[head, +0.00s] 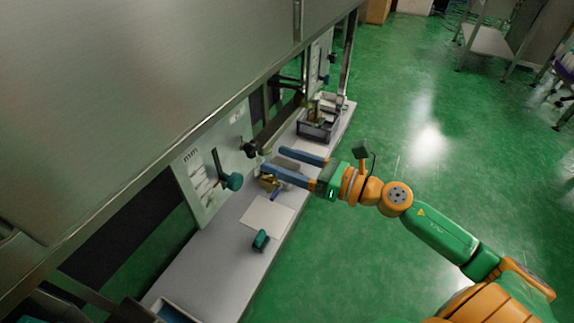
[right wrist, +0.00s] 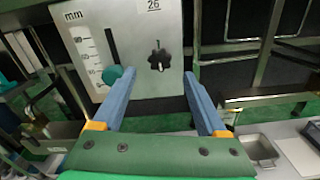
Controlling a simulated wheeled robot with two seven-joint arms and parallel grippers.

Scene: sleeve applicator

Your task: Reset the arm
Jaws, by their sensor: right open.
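My right arm comes in from the lower right in the head view. Its right gripper (head: 270,157) is open, with two blue fingers spread apart and nothing seen between them. It is over the narrow shelf, in front of the machine's panels. In the right wrist view the right gripper (right wrist: 160,75) points toward a light panel (right wrist: 140,30) with an "mm" scale, a teal knob (right wrist: 111,75) and a black star knob (right wrist: 159,60). The fingers appear apart from the panel. My left gripper is not in view.
The grey shelf (head: 215,262) holds a white sheet (head: 267,217), a teal object (head: 261,240) and a dark bin (head: 317,130). A large metal cover (head: 150,80) overhangs the upper left.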

